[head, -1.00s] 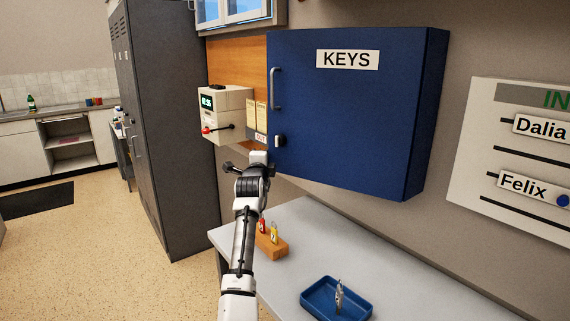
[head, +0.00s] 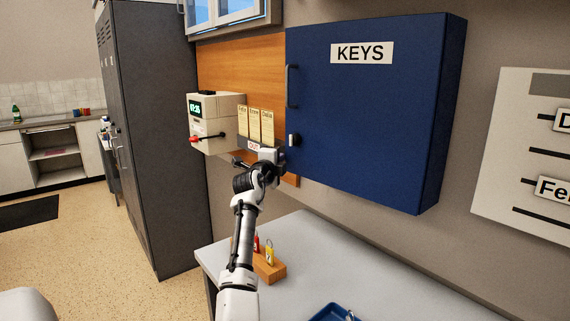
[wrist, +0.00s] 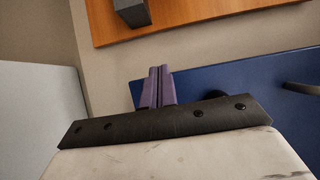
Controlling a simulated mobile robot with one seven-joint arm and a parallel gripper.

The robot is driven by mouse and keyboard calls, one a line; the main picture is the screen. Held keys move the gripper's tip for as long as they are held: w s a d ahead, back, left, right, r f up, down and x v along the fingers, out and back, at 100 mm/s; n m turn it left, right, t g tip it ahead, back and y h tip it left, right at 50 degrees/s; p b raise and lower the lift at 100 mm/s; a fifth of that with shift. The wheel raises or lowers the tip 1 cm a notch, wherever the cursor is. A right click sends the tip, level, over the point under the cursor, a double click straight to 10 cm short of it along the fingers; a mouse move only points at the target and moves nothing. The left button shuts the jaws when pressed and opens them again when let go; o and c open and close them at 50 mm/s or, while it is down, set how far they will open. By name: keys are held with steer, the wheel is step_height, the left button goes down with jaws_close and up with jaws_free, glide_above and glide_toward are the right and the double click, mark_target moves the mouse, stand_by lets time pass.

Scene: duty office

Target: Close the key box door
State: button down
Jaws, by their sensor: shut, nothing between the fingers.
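The blue key box (head: 433,120) hangs on the wall in the head view. Its door (head: 365,130) faces me, with a KEYS label, a dark handle (head: 292,86) on the left edge and a small light latch or key (head: 292,140) below it. The door looks flush with the box; I cannot tell whether a small gap is left. My gripper (head: 277,157) is by the door's lower left corner. In the wrist view its purple fingers (wrist: 156,70) are together and empty, overlapping the blue door (wrist: 225,85); contact is unclear. The handle also shows there (wrist: 302,88).
A card rack (head: 258,128) and a white time clock (head: 213,122) are left of the box. Below stands a grey table (head: 330,262) with a wooden key block (head: 268,268) and blue tray (head: 335,313). A dark locker (head: 155,140) stands left.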

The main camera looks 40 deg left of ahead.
steer(key=shift+w+h, duration=0.3)
steer(key=shift+w, duration=0.1)
steer(key=shift+d, duration=0.1)
stand_by(0.4)
